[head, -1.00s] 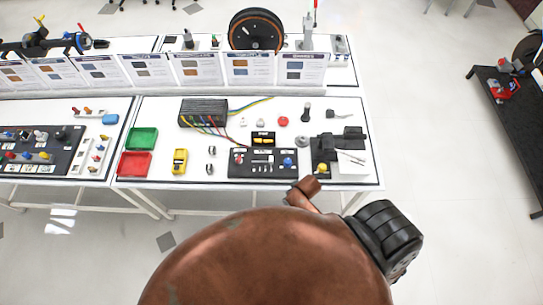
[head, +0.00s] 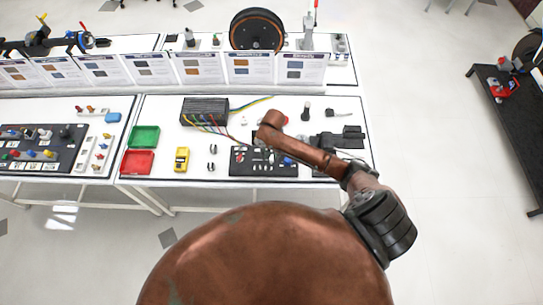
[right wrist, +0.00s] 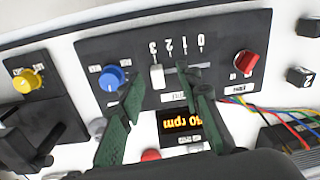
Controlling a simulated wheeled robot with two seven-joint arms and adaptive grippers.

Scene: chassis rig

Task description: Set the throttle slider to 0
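The black control panel (head: 250,170) lies near the front edge of the white table in the head view. The right wrist view shows it close up and turned round, with the throttle slider's pale knob (right wrist: 157,77) at the mark 3 of a scale running 3, 2, 1, 0 to the right. In the head view my right forearm mostly hides this gripper. My left gripper is not in view.
A blue knob (right wrist: 113,78) and a red knob (right wrist: 246,62) flank the slider. An orange rpm display (right wrist: 182,122) sits by the fingers, partly covered. Coloured wires (right wrist: 270,112) run to a black box (head: 204,110). Green (head: 144,137) and red (head: 137,162) trays stand left.

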